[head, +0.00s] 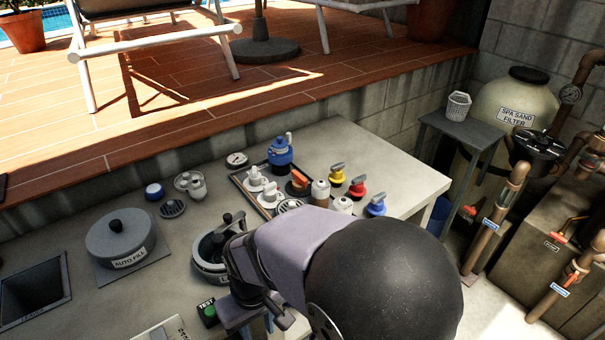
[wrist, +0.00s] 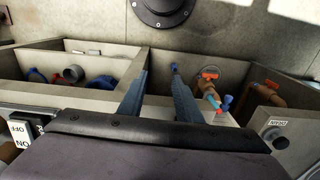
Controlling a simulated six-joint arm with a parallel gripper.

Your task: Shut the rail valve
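No label reading "rail" is legible, so I cannot tell which valve is the rail valve. In the wrist view, a valve with an orange handle (wrist: 210,74) stands in a compartment just right of my gripper (wrist: 159,72), with blue parts low at its front. A second orange-handled valve (wrist: 269,90) is in the compartment farther right. My two blue-grey fingers are apart, with nothing visible between them. Pipes at the right carry red-handled valves, an upper one (head: 470,211) and a lower one (head: 561,291).
In the wrist view, concrete dividers (wrist: 137,68) separate the compartments, and an ON/OFF switch (wrist: 24,128) is at left.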

